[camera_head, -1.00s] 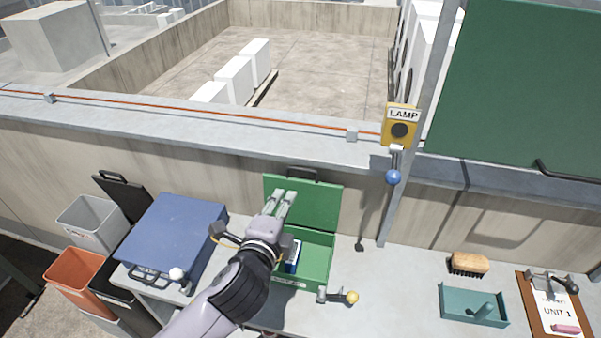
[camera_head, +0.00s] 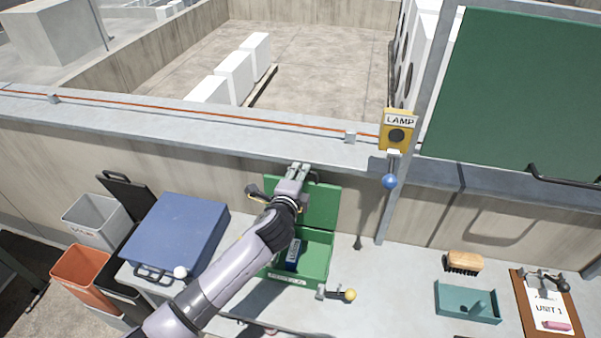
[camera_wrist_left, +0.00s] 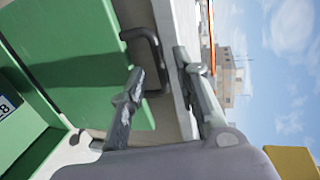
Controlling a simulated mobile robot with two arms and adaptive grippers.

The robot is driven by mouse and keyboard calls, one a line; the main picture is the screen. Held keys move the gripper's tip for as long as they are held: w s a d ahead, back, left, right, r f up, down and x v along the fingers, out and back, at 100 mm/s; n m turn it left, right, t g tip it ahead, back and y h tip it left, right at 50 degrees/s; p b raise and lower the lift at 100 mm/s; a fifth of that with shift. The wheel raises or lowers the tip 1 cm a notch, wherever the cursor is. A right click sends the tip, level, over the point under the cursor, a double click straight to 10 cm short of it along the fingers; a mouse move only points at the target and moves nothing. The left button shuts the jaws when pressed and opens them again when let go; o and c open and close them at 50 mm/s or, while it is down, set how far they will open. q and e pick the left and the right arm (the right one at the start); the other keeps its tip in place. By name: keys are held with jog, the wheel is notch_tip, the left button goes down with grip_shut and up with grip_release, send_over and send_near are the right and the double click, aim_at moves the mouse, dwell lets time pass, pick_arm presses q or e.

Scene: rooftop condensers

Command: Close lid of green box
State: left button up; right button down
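The green box (camera_head: 318,262) stands on the bench with its lid (camera_head: 320,207) raised at the back, near the parapet wall. A blue and white item (camera_head: 293,254) is inside the box. My left gripper (camera_head: 299,168) is at the lid's top edge and hides its left part. In the left wrist view the fingers (camera_wrist_left: 158,62) are spread apart. The lid's dark handle (camera_wrist_left: 152,52) shows between or just beyond them; contact cannot be told. The lid's green panel (camera_wrist_left: 85,65) fills the left of that view. My right gripper is not in view.
A blue case (camera_head: 180,235) stands left of the green box. A yellow-knobbed lever (camera_head: 348,295) is at the box's front right. A post with a yellow lamp box (camera_head: 397,130) and blue-knobbed lever (camera_head: 390,181) rises to the right. A teal tray (camera_head: 467,303) lies further right.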

pick_arm(q)
jog(key=shift+x, duration=0.85)
jog(key=shift+c, duration=0.3)
grip_shut()
